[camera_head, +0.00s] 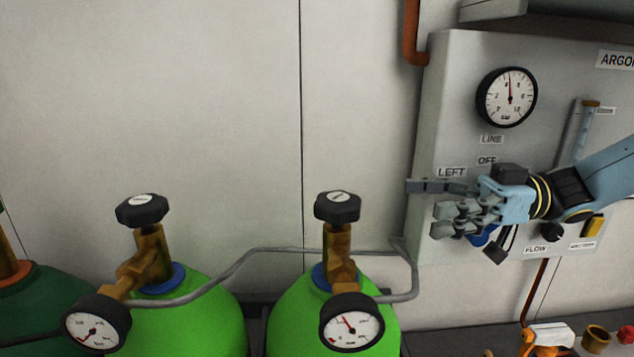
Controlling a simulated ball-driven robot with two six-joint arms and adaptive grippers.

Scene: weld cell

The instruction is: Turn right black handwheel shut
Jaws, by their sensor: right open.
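The right black handwheel (337,208) tops a brass valve (338,242) on the right green cylinder (285,312). A second black handwheel (142,211) tops the valve of the left green cylinder (215,322). My right gripper (424,207) reaches in from the right, in front of the grey panel, with its fingers pointing left. It is open and empty, and in the picture it lies to the right of the right handwheel, clear of it. My left gripper is not in view.
Each green cylinder has a gauge, left (97,323) and right (351,322). A grey pipe (285,250) runs between the valves. The panel (455,100) carries a line gauge (507,97) and a padlock (497,251). Small items lie on a dark surface at lower right.

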